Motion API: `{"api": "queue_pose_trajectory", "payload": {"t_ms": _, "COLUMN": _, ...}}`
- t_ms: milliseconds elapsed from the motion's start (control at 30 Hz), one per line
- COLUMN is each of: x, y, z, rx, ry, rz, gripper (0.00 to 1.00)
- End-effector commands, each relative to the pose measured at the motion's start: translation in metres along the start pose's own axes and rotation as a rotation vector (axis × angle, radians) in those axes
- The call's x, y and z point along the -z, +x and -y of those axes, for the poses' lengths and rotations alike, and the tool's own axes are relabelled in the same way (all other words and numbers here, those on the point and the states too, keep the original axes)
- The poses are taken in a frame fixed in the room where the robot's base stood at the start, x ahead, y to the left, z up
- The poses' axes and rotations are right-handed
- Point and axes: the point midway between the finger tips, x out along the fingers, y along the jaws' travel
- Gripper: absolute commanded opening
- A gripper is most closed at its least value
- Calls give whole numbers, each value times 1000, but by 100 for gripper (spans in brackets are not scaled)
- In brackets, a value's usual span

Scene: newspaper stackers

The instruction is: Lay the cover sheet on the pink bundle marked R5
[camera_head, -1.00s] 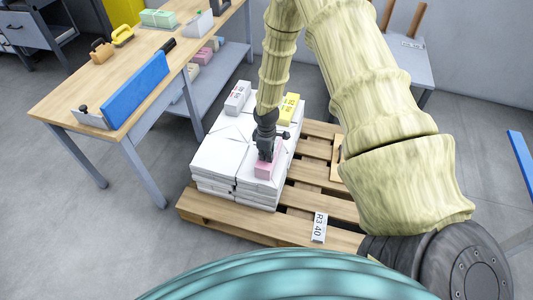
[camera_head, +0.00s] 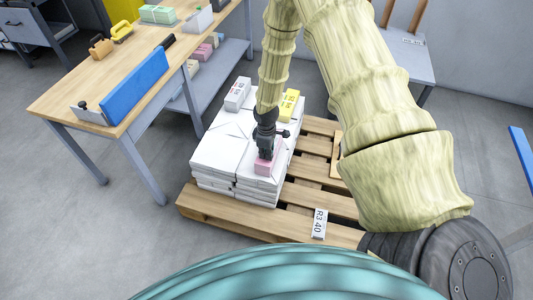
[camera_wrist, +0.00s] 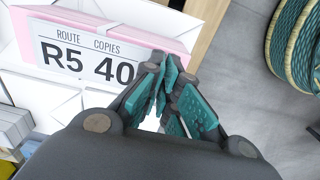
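The pink bundle (camera_head: 268,166) lies on the front right of a stack of white bundles. In the wrist view the pink bundle (camera_wrist: 100,12) carries a white card (camera_wrist: 85,55) reading "ROUTE COPIES R5 40". My gripper (camera_wrist: 168,68) points at the right end of this card, its teal-padded fingertips close together. It looks shut, with nothing clearly seen between the pads. In the head view my gripper (camera_head: 266,152) is right over the pink bundle and hides part of it. Whether it touches the bundle I cannot tell. I cannot make out a separate cover sheet.
The stack (camera_head: 215,152) stands on a wooden pallet (camera_head: 230,218) with an "R3 40" tag (camera_head: 320,224). A grey-white bundle (camera_head: 238,93) and a yellow bundle (camera_head: 288,105) lie at its back. A wooden table (camera_head: 70,88) is at the left; bare floor lies in front.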

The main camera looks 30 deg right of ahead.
Motion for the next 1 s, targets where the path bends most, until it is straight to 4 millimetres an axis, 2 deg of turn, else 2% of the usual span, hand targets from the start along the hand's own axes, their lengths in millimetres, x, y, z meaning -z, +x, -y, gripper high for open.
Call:
{"api": "queue_pose_trajectory", "payload": {"t_ms": 467, "x": 0, "y": 7, "z": 0, "rx": 0, "ry": 0, "rz": 0, "gripper": 0}}
{"api": "queue_pose_trajectory", "payload": {"t_ms": 500, "x": 0, "y": 7, "z": 0, "rx": 0, "ry": 0, "rz": -1, "gripper": 10}}
{"api": "queue_pose_trajectory", "payload": {"t_ms": 600, "x": 0, "y": 7, "z": 0, "rx": 0, "ry": 0, "rz": 0, "gripper": 28}}
{"api": "queue_pose_trajectory", "payload": {"t_ms": 633, "x": 0, "y": 7, "z": 0, "rx": 0, "ry": 0, "rz": 0, "gripper": 30}}
{"api": "queue_pose_trajectory", "payload": {"t_ms": 1000, "x": 0, "y": 4, "z": 0, "rx": 0, "ry": 0, "rz": 0, "gripper": 30}}
